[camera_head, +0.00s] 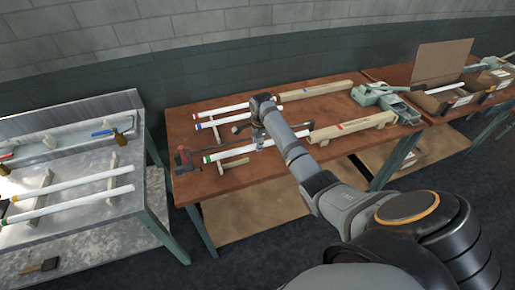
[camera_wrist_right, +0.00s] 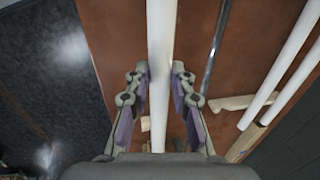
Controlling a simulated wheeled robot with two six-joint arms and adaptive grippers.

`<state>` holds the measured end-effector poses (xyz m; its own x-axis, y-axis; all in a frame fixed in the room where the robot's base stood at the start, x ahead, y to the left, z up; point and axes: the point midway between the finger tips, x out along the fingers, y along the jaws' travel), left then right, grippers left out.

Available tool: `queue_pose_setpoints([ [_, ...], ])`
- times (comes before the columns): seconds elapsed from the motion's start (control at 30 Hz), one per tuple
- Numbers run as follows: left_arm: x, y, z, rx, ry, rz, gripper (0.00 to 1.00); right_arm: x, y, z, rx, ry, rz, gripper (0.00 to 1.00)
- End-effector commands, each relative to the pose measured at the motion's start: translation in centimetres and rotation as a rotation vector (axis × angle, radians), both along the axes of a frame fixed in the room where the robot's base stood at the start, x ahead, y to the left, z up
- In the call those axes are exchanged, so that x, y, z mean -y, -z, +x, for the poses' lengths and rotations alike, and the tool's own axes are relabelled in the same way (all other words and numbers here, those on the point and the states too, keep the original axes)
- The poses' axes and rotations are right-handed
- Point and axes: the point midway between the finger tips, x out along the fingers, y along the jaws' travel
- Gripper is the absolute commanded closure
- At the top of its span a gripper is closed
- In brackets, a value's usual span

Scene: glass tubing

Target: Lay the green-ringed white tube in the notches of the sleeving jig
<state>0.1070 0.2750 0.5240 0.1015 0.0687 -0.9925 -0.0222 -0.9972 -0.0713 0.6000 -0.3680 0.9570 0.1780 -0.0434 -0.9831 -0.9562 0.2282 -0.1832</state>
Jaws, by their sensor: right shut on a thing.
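The green-ringed white tube (camera_head: 232,151) runs across the near part of the brown table, its green end to the left. My right gripper (camera_head: 258,138) is shut on it around its middle; in the right wrist view the tube (camera_wrist_right: 160,60) passes between the fingers (camera_wrist_right: 159,95). A notched-looking wooden beam with a red mark (camera_head: 352,126) lies in line to the right of the tube; a similar beam (camera_head: 315,90) lies behind. I cannot tell which is the sleeving jig, or whether the tube touches a notch. My left gripper is not in view.
A red-ringed tube (camera_head: 222,111) and a blue-ringed tube (camera_head: 223,121) lie behind. A dark red tool (camera_head: 183,158) sits at the table's left edge. A green machine (camera_head: 385,100) stands at the right. A grey bench (camera_head: 130,163) with more tubes is at the left.

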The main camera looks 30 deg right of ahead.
Motion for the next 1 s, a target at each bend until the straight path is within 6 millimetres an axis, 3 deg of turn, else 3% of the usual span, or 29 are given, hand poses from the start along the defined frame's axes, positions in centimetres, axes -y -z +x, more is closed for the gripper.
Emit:
queue_pose_setpoints([
  [0.23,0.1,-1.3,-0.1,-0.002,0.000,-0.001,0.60,0.0,3.0,0.1,-0.002,0.001,0.000,1.00],
  [0.97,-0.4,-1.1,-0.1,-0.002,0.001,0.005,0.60,0.0,4.5,0.1,-0.001,0.000,0.000,1.00],
  [1.0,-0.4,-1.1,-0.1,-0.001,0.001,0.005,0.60,0.0,4.5,0.1,-0.002,0.001,0.001,0.73],
])
